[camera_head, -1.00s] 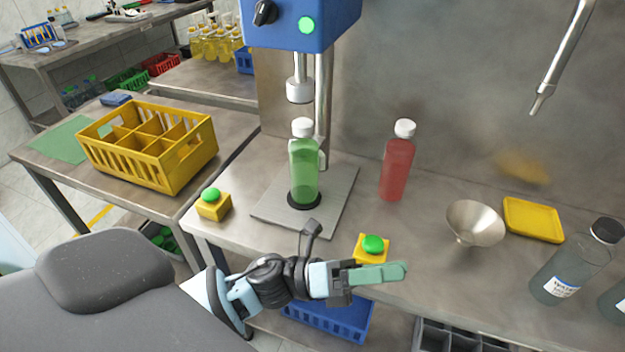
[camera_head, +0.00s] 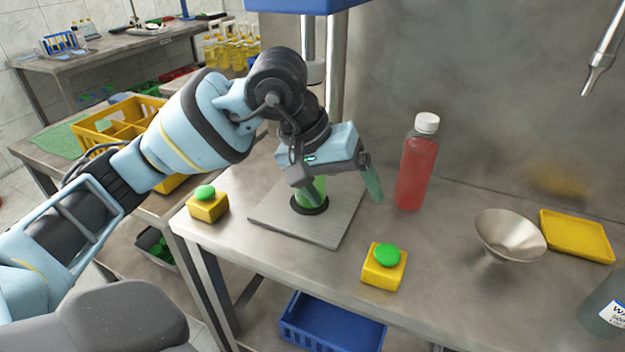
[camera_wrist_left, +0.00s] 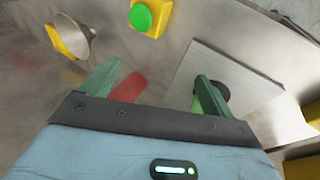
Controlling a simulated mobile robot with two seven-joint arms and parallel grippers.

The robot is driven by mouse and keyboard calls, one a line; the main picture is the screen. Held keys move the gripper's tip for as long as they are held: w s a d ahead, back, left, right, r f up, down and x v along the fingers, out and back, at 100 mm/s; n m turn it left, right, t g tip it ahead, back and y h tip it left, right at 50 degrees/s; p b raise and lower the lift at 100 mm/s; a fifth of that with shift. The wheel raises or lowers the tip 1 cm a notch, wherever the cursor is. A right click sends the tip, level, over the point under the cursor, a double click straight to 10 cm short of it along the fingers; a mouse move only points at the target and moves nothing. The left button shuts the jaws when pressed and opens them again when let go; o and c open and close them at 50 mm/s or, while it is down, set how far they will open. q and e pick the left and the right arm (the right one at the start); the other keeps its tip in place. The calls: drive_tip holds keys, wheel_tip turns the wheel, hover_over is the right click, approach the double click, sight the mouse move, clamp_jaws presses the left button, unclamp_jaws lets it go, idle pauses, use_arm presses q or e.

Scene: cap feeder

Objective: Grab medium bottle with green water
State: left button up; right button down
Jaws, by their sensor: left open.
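The medium bottle with green water (camera_head: 319,187) stands on the press's metal plate (camera_head: 302,224), its base in a black ring. My left gripper hides most of it in the head view. My left gripper (camera_head: 345,195) is open, in front of the press and pointing down, with one finger by the bottle and the other to its right. In the left wrist view, the gripper (camera_wrist_left: 160,75) shows both green fingers apart, with nothing held. A bit of the green bottle (camera_wrist_left: 218,97) shows beside the right-hand finger; whether they touch, I cannot tell. My right gripper is not in view.
A red bottle (camera_head: 416,165) with a white cap stands just right of my gripper. Yellow boxes with green buttons (camera_head: 384,268) (camera_head: 207,204) sit near the front edge. A metal funnel (camera_head: 508,236) and yellow tray (camera_head: 577,236) lie to the right. A yellow crate (camera_head: 92,130) is left, behind my arm.

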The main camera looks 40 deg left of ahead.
use_arm(q)
drive_tip(key=w+a+r+m+t+y+b, duration=0.1)
drive_tip(key=a+r+t+y+b, duration=0.15)
drive_tip(key=a+r+y, duration=0.6)
drive_tip(key=w+a+f+h, duration=0.3)
drive_tip(key=w+f, duration=0.2)
drive_tip(key=f, duration=0.2)
drive_tip(key=shift+f, duration=0.35)
drive_tip(key=shift+c, duration=1.1)
drive_tip(key=shift+r, duration=0.1)
clamp_jaws()
